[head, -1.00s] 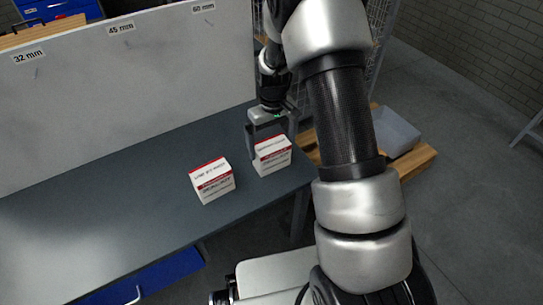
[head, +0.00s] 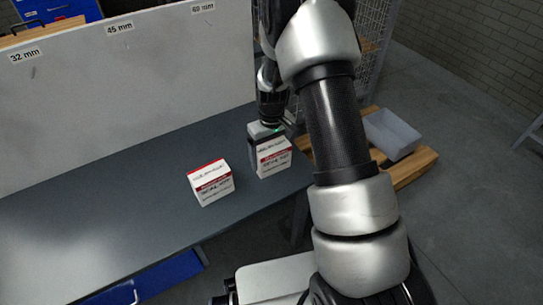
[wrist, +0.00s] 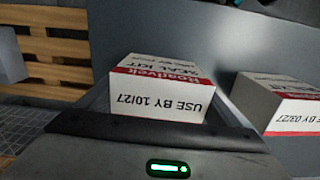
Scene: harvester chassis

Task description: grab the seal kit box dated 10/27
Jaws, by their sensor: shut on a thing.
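The seal kit box marked "USE BY 10/27" (wrist: 158,98) is white with a red band and sits between my fingers in the wrist view. In the head view this box (head: 274,160) is the right one of two on the grey bench, near its right end. My gripper (head: 265,139) is over it and shut on it, with the fingers partly hidden. A similar box marked "USE BY 03/27" (wrist: 277,103) stands apart, to the right in the wrist view. In the head view that other box (head: 211,183) is on the left.
The bench (head: 110,200) is clear to the left of the boxes. A white panel with size labels (head: 130,90) runs along its back. A grey bin (head: 392,134) on a wooden pallet (head: 418,168) stands on the floor to the right. A wire mesh (head: 377,50) rises behind my arm.

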